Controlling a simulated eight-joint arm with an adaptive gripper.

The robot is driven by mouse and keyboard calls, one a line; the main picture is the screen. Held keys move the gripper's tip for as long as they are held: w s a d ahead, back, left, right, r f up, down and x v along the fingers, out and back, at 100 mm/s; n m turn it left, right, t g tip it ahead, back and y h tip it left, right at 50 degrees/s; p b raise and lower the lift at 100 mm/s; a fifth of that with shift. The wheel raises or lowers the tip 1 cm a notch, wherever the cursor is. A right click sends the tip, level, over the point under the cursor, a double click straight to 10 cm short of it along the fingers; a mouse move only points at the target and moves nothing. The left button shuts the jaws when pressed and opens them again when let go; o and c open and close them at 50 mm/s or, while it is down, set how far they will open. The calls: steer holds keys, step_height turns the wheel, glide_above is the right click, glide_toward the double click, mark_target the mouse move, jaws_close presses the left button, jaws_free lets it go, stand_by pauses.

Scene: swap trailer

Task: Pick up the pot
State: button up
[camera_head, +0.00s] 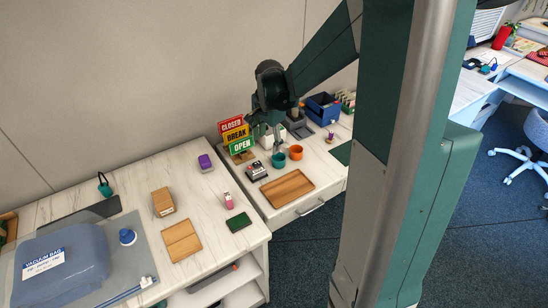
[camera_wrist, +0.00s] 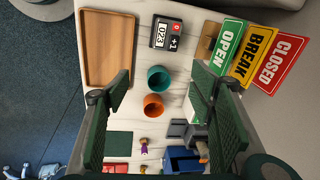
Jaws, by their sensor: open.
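Two small pots stand upright on the right-hand desk, next to each other. The teal pot (camera_head: 278,160) is nearer the wooden tray, and the orange pot (camera_head: 296,152) is to its right. In the wrist view, the teal pot (camera_wrist: 157,72) and the orange pot (camera_wrist: 153,112) lie between my fingers, with the teal one farther up. I cannot tell which one the task means. My gripper (camera_wrist: 160,85) is open and empty, pointing down above the pots. In the head view, my gripper (camera_head: 266,136) is dark and partly blends with things behind it.
A wooden tray (camera_head: 287,188) and a black counter device (camera_head: 257,171) are close to the pots. The CLOSED/BREAK/OPEN sign (camera_head: 236,134) stands behind. A blue bin (camera_head: 323,108) and a small purple-topped item (camera_head: 331,134) are to the right.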

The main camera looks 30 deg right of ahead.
mark_target(279, 159)
steer(key=w+d+f+m+g, duration=0.1)
steer(key=w+d+f+m, duration=0.2)
steer(key=d+f, duration=0.4)
step_height(279, 159, down, 2)
steer(key=shift+d+f+m+p, duration=0.15)
steer(key=shift+m+p, duration=0.3)
steer(key=shift+m, duration=0.25)
steer(key=shift+w, duration=0.1)
steer(key=shift+f, duration=1.2)
steer(key=shift+w+f+b, duration=0.1)
steer(key=shift+f+b, duration=0.8)
steer(key=shift+f, duration=1.7)
